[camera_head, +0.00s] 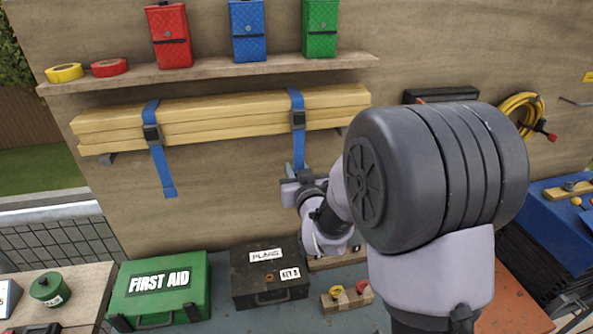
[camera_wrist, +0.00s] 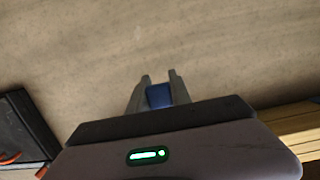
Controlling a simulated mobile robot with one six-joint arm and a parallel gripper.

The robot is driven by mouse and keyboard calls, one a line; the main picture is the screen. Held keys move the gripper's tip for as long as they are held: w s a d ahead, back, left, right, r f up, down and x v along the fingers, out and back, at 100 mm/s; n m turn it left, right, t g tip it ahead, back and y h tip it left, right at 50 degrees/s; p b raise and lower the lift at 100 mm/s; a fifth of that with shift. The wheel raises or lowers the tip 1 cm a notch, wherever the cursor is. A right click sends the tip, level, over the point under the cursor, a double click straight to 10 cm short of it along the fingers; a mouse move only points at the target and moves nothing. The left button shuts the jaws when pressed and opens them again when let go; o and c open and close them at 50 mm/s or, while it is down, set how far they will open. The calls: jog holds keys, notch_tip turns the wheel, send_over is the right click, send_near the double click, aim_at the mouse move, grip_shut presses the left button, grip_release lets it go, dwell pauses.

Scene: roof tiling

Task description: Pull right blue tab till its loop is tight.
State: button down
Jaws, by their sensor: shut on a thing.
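A stack of wooden boards (camera_head: 220,118) lies on the wall, held by two blue straps with dark buckles. The right strap (camera_head: 296,98) runs down through its buckle (camera_head: 298,119), and its blue tab (camera_head: 299,150) hangs below to my gripper (camera_head: 290,180). In the wrist view my gripper (camera_wrist: 159,90) is shut on the blue tab (camera_wrist: 159,96), which shows between the fingers. The left strap (camera_head: 151,110) has its tab (camera_head: 164,175) hanging free. I cannot tell how tight the right loop is.
A shelf (camera_head: 210,72) above holds tape rolls and red, blue and green boxes. Below are a green first aid case (camera_head: 160,289), a dark box (camera_head: 268,276) and small items on the bench. A yellow hose (camera_head: 520,110) hangs at right.

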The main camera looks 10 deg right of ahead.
jog(key=c, duration=0.6)
grip_release()
jog(key=s+b, duration=0.3)
jog(key=s, duration=0.3)
jog(key=s+a+m+g, duration=0.1)
jog(key=s+g, duration=0.2)
jog(key=s, duration=0.7)
jog(key=s+a+f+m+g+y+b, duration=0.1)
jog(key=s+g, duration=0.3)
jog(key=s, duration=0.6)
jog(key=s+a+f+m+g+y, duration=0.1)
jog(key=s+a+m+g, duration=0.1)
jog(key=s, duration=0.8)
jog(key=shift+s+g+b, duration=0.25)
jog(key=shift+g+b, duration=0.05)
jog(key=shift+g, duration=0.4)
